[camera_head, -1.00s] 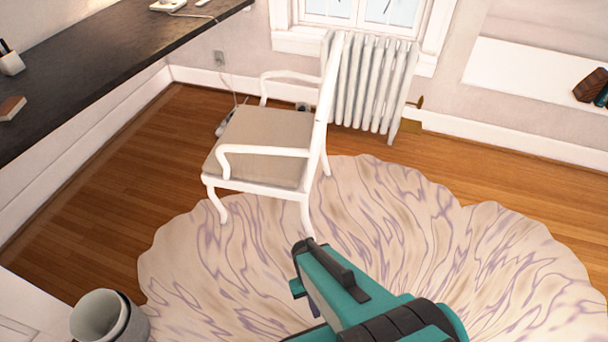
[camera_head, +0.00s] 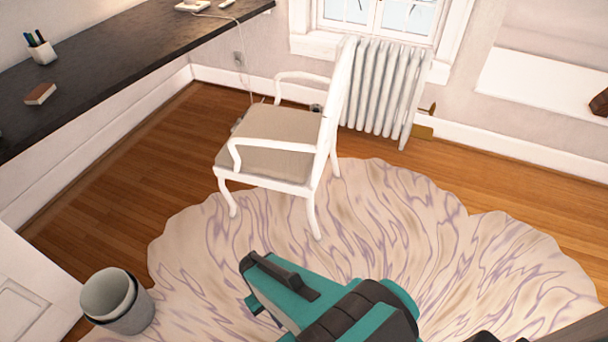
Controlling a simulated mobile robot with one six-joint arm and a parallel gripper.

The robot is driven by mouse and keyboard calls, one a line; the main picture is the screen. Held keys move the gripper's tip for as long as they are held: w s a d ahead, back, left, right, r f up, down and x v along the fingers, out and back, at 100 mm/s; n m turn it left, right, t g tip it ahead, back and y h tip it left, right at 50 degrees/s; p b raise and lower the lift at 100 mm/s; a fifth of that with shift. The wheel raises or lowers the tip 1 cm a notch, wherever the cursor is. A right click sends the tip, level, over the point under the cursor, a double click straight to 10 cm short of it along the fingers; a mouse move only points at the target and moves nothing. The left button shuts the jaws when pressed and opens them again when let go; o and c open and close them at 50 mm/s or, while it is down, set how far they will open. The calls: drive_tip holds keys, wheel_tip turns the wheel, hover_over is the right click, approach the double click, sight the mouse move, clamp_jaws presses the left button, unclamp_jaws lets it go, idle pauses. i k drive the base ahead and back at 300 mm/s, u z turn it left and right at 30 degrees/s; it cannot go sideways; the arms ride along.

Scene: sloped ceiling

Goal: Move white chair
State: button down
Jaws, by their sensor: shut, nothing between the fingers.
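The white chair (camera_head: 276,140) stands upright near the radiator, with a beige seat, white arms and its back toward the right. Its front legs touch or stand at the edge of the rug. My teal and black arm reaches in from the bottom of the view. The end of my gripper (camera_head: 246,264) is over the rug, in front of and below the chair in the picture, apart from it. The gripper is shut and empty; its fingertips are hard to make out.
A pale, wavy-edged rug (camera_head: 400,230) covers the middle floor. A white radiator (camera_head: 382,90) stands behind the chair under the window. A dark counter (camera_head: 110,65) runs along the left. A grey bin (camera_head: 120,300) is at lower left. Wood floor (camera_head: 130,165) left of the chair is clear.

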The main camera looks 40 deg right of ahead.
sight(275, 147)
drive_tip(key=u, duration=0.55)
drive_tip(key=k, duration=1.15)
drive_tip(key=z, duration=0.8)
drive_tip(key=i, duration=1.05)
drive_tip(key=u, duration=0.15)
